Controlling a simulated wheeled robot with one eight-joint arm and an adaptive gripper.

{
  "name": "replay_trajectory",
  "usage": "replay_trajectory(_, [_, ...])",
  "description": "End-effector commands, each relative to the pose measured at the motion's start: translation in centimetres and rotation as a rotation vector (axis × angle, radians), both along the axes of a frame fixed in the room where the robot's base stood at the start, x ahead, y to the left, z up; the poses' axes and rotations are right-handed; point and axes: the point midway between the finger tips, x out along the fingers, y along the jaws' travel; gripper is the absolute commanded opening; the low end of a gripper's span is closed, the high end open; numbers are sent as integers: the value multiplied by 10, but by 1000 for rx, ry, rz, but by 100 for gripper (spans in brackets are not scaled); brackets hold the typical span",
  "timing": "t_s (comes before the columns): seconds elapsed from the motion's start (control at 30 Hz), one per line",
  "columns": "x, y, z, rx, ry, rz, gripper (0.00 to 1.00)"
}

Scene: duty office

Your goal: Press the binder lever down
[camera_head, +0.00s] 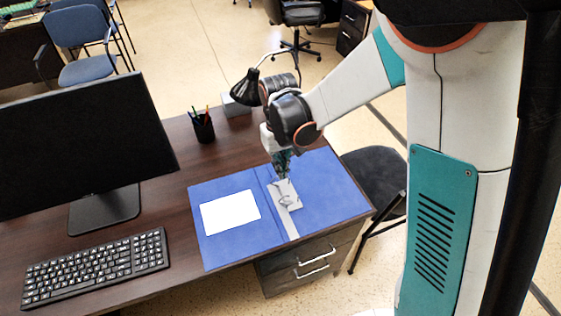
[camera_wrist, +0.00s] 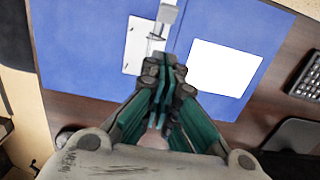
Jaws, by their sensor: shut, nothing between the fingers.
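A blue ring binder (camera_head: 330,195) lies open and flat on the dark wooden desk, with a white label sheet (camera_head: 230,212) on its left cover. Its metal ring mechanism (camera_head: 288,196) sits on a pale plate by the spine. In the wrist view the blue binder (camera_wrist: 88,45) fills the upper part, and a grey lever end (camera_wrist: 168,13) shows just beyond my fingertips. My gripper (camera_head: 281,170) is above the far end of the mechanism, pointing down, shut and empty. It also shows in the wrist view (camera_wrist: 164,70). Whether the fingertips touch the lever I cannot tell.
A monitor (camera_head: 80,130) and a keyboard (camera_head: 97,268) stand on the desk to the left. A pen cup (camera_head: 203,127) and a black desk lamp (camera_head: 246,88) stand behind the binder. A dark chair (camera_head: 376,175) is at the desk's right edge.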

Motion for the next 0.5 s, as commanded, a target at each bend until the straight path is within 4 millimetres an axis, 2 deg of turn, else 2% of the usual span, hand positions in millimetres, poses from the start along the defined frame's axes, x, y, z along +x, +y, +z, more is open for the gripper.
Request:
replay_trajectory(0.03, [0,0,-14,0,0,0,0])
replay_trajectory(0.2, [-2,-1,-45,0,0,0,0])
replay_trajectory(0.3, [-15,-4,-53,0,0,0,0])
replay_trajectory(0.5, [-28,-8,-64,0,0,0,0])
